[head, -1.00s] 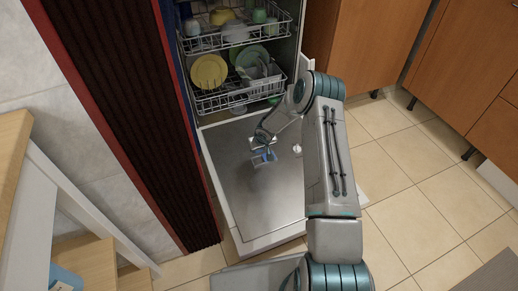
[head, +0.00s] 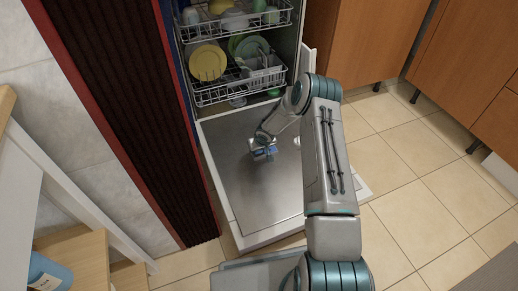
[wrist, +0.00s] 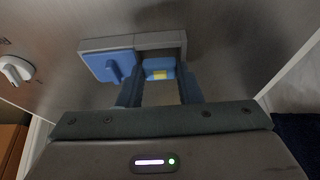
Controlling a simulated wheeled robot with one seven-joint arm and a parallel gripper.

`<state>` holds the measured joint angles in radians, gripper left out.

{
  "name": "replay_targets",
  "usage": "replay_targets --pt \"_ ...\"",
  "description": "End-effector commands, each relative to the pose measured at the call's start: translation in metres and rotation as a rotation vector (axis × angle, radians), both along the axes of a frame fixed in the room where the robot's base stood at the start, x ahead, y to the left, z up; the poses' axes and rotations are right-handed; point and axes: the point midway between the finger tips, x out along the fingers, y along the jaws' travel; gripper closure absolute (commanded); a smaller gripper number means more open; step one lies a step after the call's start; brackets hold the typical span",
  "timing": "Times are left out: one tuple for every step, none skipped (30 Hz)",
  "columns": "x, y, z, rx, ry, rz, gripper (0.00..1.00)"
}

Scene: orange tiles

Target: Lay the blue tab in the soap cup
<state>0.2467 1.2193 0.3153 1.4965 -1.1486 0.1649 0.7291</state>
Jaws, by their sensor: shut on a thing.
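The soap cup is a grey frame (wrist: 160,40) set in the steel door, with a blue lid (wrist: 108,66) lying to its left. In the head view the soap cup (head: 264,154) lies on the lowered door, partly covered by my gripper (head: 264,145). In the wrist view my gripper (wrist: 160,88) is shut on the blue tab (wrist: 158,64), which has a yellow patch. The tab is between the fingertips, at the cup's opening beside the lid. I cannot tell whether it touches the cup's floor. The fingers hide the tab's sides.
The open dishwasher door (head: 230,165) lies flat around the cup, mostly bare. A white round knob (wrist: 15,70) sits left of the cup. The lower rack (head: 240,88) with plates and the upper rack (head: 225,28) stand behind. A wooden step stool (head: 75,255) is at left.

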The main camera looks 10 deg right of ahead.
Motion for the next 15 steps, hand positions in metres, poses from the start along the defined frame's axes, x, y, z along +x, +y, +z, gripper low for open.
replay_targets --pt "0.0001 0.0001 -0.0001 0.0 0.0 0.0 0.9" --pt "0.0001 0.0001 -0.0001 0.0 0.0 0.0 0.9" --pt "0.0001 0.0001 0.0 0.0 0.0 0.001 0.9" --pt "0.0 0.0001 0.0 0.0 0.0 0.001 0.9" --pt "0.0 0.0001 -0.0001 0.0 0.0 0.001 0.9" --pt "0.0 0.0001 -0.0001 0.0 0.0 0.001 0.57" --pt "-0.0001 0.0 -0.0001 0.0 0.0 0.001 0.49" --pt "0.0 -0.0002 -0.0001 0.0 0.0 0.001 0.43" --pt "0.0 -0.0004 -0.0003 0.0 0.0 0.001 0.43" --pt "-0.0001 -0.0005 -0.0003 0.0 0.0 0.0 0.43" --pt "-0.0001 -0.0006 -0.0004 -0.001 0.001 0.0 0.43" --pt "-0.0002 -0.0007 -0.0005 -0.001 0.001 0.0 0.43" --pt "-0.0003 -0.0008 -0.0005 -0.001 0.001 0.0 0.43" --pt "-0.0003 -0.0008 -0.0006 -0.001 0.001 0.0 0.43" --pt "-0.0005 -0.0009 -0.0006 -0.001 0.001 0.0 0.43"
